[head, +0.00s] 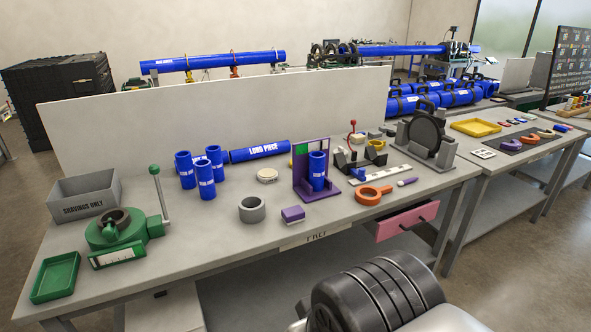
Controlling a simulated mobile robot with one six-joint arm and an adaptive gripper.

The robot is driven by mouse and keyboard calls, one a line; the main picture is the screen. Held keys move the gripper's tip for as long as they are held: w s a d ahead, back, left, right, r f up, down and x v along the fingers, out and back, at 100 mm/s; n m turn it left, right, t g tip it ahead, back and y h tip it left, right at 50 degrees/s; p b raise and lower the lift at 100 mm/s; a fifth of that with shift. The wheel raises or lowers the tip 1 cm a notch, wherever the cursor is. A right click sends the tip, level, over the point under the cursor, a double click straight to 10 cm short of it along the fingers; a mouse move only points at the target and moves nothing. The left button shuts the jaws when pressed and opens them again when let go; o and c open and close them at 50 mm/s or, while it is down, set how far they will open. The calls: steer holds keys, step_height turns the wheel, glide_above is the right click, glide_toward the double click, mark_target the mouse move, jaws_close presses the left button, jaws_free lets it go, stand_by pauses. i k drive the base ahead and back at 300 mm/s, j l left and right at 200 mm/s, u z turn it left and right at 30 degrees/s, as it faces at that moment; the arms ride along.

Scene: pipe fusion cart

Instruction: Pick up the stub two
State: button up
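Three blue pipe stubs stand upright in a group on the bench: a left one (185,171), a front one (204,181) and a back right one (215,161). Another blue stub (317,172) stands upright in a purple stand (301,177). White lettering shows on the stubs but is too small to read, so I cannot tell which is stub two. My gripper is not in view; a black and grey part of my own body fills the bottom edge right of centre.
The bench (205,240) also holds a blue long piece (262,151), a green clamp device (115,228), a grey ring (252,209), a purple block (293,214) and an orange ring tool (369,194). A white panel (130,130) stands behind. A pink drawer (405,221) is partly open.

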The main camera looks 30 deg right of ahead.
mark_target(316, 159)
steer(key=i+z, duration=0.15)
steer(key=z, duration=0.3)
steer(key=i+z, duration=0.2)
steer(key=z, duration=0.25)
steer(key=i+z, duration=0.2)
steer(key=z, duration=0.25)
steer(key=i+j+z, duration=0.15)
steer(key=z, duration=0.25)
steer(key=i+j+z, duration=0.1)
steer(key=i+j, duration=0.35)
steer(key=j, duration=0.2)
steer(key=i+j+z, duration=0.15)
steer(key=i+j, duration=0.1)
steer(key=j, duration=0.1)
